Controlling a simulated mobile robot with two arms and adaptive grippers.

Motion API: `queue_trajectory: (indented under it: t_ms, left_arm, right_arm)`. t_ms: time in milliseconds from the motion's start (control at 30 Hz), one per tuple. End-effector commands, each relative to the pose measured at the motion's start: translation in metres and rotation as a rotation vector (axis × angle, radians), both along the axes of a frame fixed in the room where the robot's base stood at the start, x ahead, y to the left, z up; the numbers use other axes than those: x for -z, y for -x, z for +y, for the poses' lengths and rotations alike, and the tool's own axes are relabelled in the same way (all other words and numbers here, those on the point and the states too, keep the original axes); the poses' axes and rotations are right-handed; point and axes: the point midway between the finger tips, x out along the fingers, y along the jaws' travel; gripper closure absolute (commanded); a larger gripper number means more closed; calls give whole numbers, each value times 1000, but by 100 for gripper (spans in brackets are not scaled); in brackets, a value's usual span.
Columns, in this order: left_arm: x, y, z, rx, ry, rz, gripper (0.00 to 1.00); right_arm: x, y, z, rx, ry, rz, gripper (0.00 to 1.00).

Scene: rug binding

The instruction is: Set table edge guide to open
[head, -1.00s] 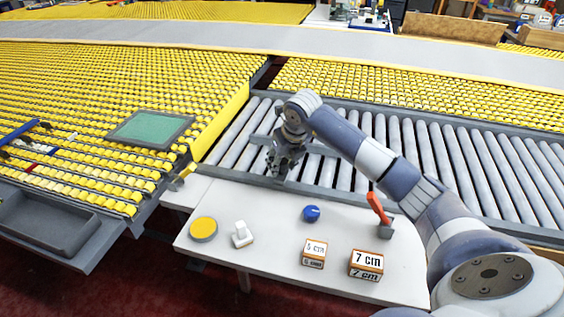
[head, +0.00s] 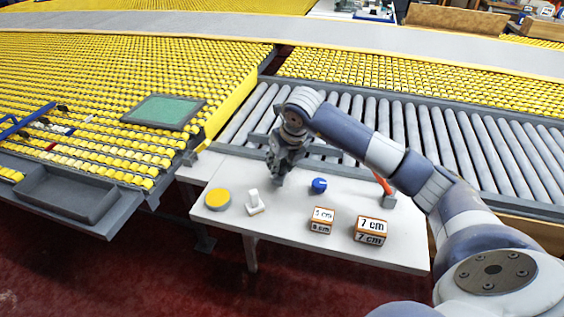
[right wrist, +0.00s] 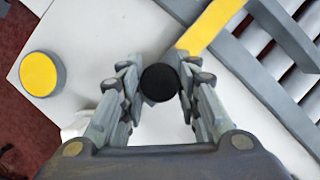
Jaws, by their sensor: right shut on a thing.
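My right gripper (head: 278,180) is over the back part of the white table (head: 285,225), left of the blue knob. In the right wrist view the gripper (right wrist: 160,88) has its fingers on both sides of a round black knob (right wrist: 160,83) and is shut on it. The knob's stem or base is hidden beneath it. A yellow strip (right wrist: 212,25) lies just beyond the knob, beside a grey rail (right wrist: 262,90) at the table's edge. I cannot tell how the knob joins the guide. My left gripper is not in view.
On the table are a yellow round button (head: 217,198), a white switch (head: 254,203), a blue knob (head: 318,185), a red lever (head: 382,182) and two blocks marked 5 cm (head: 321,220) and 7 cm (head: 370,231). Grey rollers (head: 480,150) lie behind.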

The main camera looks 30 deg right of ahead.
Motion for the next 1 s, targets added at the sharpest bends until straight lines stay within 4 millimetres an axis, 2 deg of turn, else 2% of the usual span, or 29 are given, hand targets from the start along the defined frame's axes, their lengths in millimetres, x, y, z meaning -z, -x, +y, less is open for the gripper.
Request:
queue_trajectory:
  t_ms: [167,200,267,300,467,533,600,667,767,1000]
  left_arm:
    - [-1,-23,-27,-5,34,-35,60]
    - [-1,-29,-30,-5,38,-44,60]
    - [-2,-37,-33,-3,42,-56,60]
    - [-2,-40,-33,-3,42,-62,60]
    - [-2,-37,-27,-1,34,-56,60]
    - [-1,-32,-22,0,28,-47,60]
    - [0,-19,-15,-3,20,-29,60]
    - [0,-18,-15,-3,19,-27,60]
    - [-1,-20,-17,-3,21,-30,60]
    - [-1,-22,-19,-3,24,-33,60]
  right_arm:
    - [5,3,4,-7,-6,14,100]
    - [5,3,4,-7,-6,14,65]
    - [5,3,4,-6,-6,13,52]
    - [4,3,4,-6,-6,12,50]
    - [3,2,2,-3,-4,9,50]
    - [3,2,2,-3,-3,8,50]
    - [2,1,1,-2,-2,7,50]
    - [0,2,1,-2,-2,5,50]
    - [-11,5,1,-2,-2,3,50]
    - [-56,24,3,-3,0,2,50]
